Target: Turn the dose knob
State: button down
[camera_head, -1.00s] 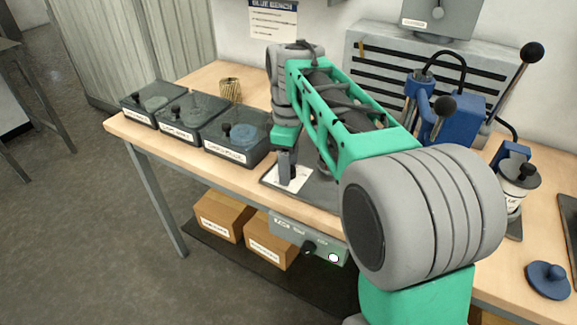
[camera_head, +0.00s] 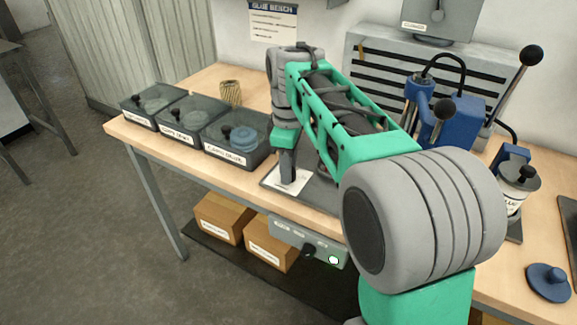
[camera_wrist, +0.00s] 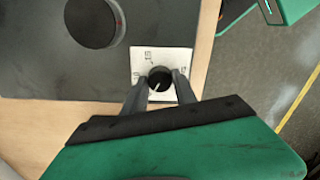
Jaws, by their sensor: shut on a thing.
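The dose knob (camera_wrist: 159,78) is a small round black knob with a white line on it. It stands on a white scale card (camera_wrist: 149,55) with small printed marks, too small to read surely. The card also shows in the head view (camera_head: 300,180), where the knob itself is hidden by my gripper. My gripper (camera_wrist: 160,87) is shut on the knob, with one finger on each side. In the head view my gripper (camera_head: 288,166) points down onto the card. The knob's white line points toward the lower left in the wrist view.
A large dark round part with a red mark (camera_wrist: 96,22) is beside the card on the dark base plate (camera_wrist: 40,65). Lidded bins (camera_head: 236,140) stand left on the bench. A blue lever press (camera_head: 455,115) stands behind right. A grey box with a lit button (camera_head: 333,260) hangs under the edge.

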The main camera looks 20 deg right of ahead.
jog(key=shift+r+m+p, duration=0.1)
jog(key=shift+m+p, duration=0.3)
jog(key=shift+p, duration=0.05)
jog(key=shift+r+m+p, duration=0.1)
jog(key=shift+m+p, duration=0.4)
jog(key=shift+m, duration=0.1)
jog(key=m+p, duration=0.2)
jog(key=m, duration=0.1)
jog(key=shift+m, duration=0.3)
jog(key=m+p, duration=0.3)
jog(key=m, duration=0.3)
jog(key=shift+p, duration=0.3)
jog(key=c, duration=1)
grip_release()
notch_tip(320, 180, up, 8)
jog(key=shift+f+p, duration=0.25)
jog(key=shift+p, duration=0.1)
